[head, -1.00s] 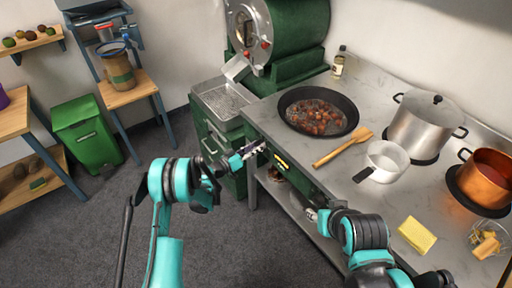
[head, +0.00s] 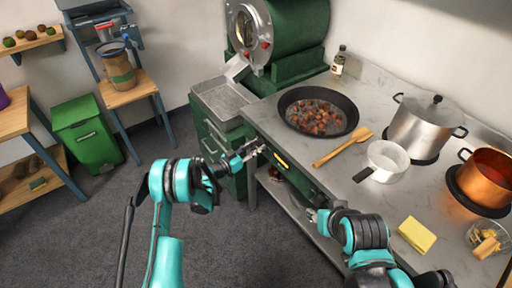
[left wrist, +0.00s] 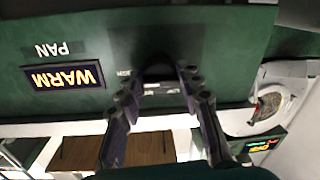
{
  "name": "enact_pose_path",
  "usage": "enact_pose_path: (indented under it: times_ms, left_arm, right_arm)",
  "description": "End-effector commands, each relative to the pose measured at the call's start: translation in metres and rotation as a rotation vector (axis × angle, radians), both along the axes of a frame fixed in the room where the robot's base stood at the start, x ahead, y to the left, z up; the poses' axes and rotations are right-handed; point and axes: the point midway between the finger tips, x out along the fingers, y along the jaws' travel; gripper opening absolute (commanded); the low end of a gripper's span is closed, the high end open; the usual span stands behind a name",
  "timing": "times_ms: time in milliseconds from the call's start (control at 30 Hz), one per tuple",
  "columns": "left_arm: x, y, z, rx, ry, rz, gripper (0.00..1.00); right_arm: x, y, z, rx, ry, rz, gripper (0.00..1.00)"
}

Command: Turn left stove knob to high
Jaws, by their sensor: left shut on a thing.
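The left stove knob (left wrist: 158,72) is dark and sits on the green front panel (left wrist: 225,55). In the left wrist view, it is between the fingers of my left gripper (left wrist: 160,82), which is shut on it. A lit display (left wrist: 63,77) reading WARM, upside down in that view, is beside the knob, with a PAN label. In the head view, my left gripper (head: 255,149) is at the left end of the stove front and hides the knob. My right gripper (head: 316,215) is low before the counter front, too small to tell its opening.
A black pan (head: 343,105) with chestnuts is on the counter above the panel. A wooden spatula (head: 335,151), a white saucepan (head: 389,157), a steel pot (head: 418,130), a copper pot (head: 486,178) and a yellow sponge (head: 417,235) are to the right.

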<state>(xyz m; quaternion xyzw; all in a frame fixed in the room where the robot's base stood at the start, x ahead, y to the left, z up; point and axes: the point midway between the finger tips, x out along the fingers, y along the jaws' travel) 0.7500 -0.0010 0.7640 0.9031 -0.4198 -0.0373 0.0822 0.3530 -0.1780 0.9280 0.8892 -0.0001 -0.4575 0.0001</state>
Motion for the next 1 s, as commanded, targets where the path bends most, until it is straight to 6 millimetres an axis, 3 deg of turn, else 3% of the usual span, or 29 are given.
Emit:
enact_pose_path:
  times_ms: [33, 67, 100, 133, 467, 833, 1000]
  left_arm:
    - [-0.001, -0.001, -0.001, 0.003, 0.000, -0.002, 0.07]
    - [-0.001, -0.001, -0.001, 0.003, 0.000, -0.002, 0.43]
    - [-0.001, -0.001, -0.001, 0.003, 0.000, -0.002, 0.54]
    - [-0.001, -0.001, -0.001, 0.002, 0.000, -0.002, 0.56]
    - [-0.002, 0.002, 0.000, 0.001, 0.001, -0.001, 0.56]
    - [-0.039, 0.046, -0.001, 0.001, 0.001, 0.001, 0.56]
    - [-0.048, 0.056, -0.001, 0.001, 0.000, -0.001, 0.56]
  right_arm:
    - [0.000, 0.000, 0.000, 0.000, 0.000, 0.000, 0.42]
    - [0.000, 0.000, 0.000, 0.000, 0.000, 0.000, 0.42]
    - [0.000, 0.000, 0.000, 0.000, 0.000, 0.000, 0.42]
    - [0.000, 0.000, 0.000, 0.000, 0.000, 0.000, 0.42]
    - [0.000, 0.000, 0.000, 0.000, 0.000, 0.000, 0.42]
    - [0.000, 0.000, 0.000, 0.000, 0.000, 0.000, 0.42]
    - [0.000, 0.000, 0.000, 0.000, 0.000, 0.000, 0.42]
